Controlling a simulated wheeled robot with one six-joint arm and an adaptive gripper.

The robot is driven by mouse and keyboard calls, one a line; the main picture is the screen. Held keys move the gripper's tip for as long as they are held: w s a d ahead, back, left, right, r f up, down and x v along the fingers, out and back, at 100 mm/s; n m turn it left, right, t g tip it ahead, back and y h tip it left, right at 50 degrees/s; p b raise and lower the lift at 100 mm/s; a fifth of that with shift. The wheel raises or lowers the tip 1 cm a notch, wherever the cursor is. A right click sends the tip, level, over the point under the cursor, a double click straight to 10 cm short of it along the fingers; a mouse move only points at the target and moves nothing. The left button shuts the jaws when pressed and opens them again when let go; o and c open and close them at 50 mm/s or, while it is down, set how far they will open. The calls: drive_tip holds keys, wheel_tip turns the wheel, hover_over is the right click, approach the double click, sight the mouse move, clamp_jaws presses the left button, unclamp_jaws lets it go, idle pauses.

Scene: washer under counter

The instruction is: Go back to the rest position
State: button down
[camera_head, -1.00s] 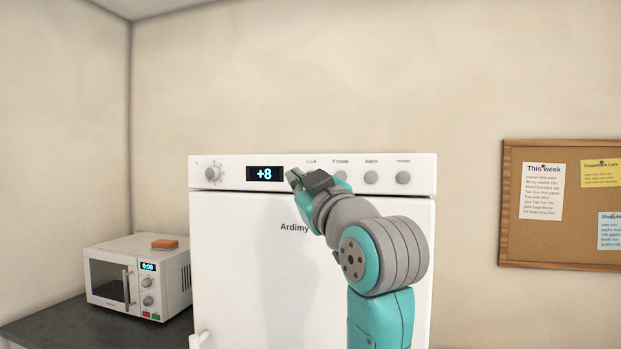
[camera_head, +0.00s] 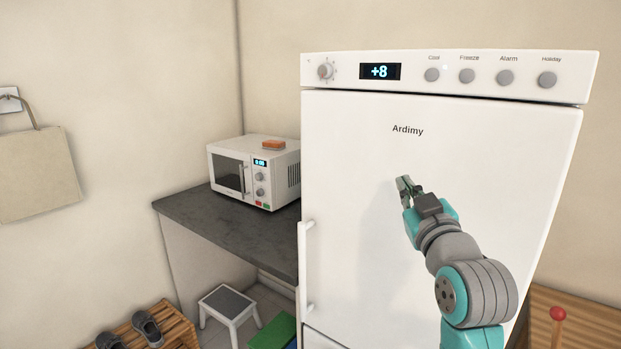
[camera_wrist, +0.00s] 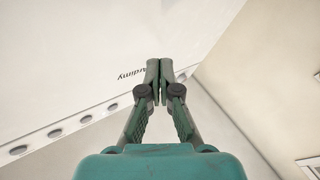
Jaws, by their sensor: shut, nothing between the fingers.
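My gripper (camera_head: 405,186) is in front of the white fridge door (camera_head: 360,160) in the head view, below the "Ardimy" lettering. In the wrist view the two fingers of my gripper (camera_wrist: 159,66) meet at their tips, with nothing between them. The gap between the fingertips and the door is hard to judge. The fridge's control panel (camera_head: 415,87) is above the gripper, with a display (camera_head: 380,72) reading +8, a dial (camera_head: 325,71) at left and several round buttons at right.
A dark counter (camera_head: 230,228) to the left of the fridge bears a white microwave (camera_head: 232,175) with an orange block (camera_head: 273,144) on top. The fridge door handle (camera_head: 308,265) sticks out at left. A step stool (camera_head: 228,304) and a wooden shoe rack (camera_head: 176,326) stand on the floor.

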drive_tip(key=s+f+m+g, duration=0.1)
drive_tip(key=s+f, duration=0.2)
drive_tip(key=f, duration=0.7)
drive_tip(key=s+f+m, duration=0.1)
drive_tip(key=s+f, duration=0.2)
drive_tip(key=f, duration=0.8)
drive_tip(key=s+f+m+g+h, duration=0.1)
drive_tip(key=s+f+g, duration=0.1)
drive_tip(key=s+f, duration=1.15)
drive_tip(key=s+f+m+g, duration=0.1)
drive_tip(key=s+f, duration=0.3)
drive_tip(key=s, duration=0.3)
drive_tip(key=s+f, duration=0.4)
drive_tip(key=s, duration=0.4)
drive_tip(key=s+m+g, duration=0.1)
drive_tip(key=s, duration=1.7)
drive_tip(key=shift+s+d+r+g+h, duration=0.2)
drive_tip(key=shift+d+g+h, duration=0.1)
drive_tip(key=shift+d+h, duration=0.1)
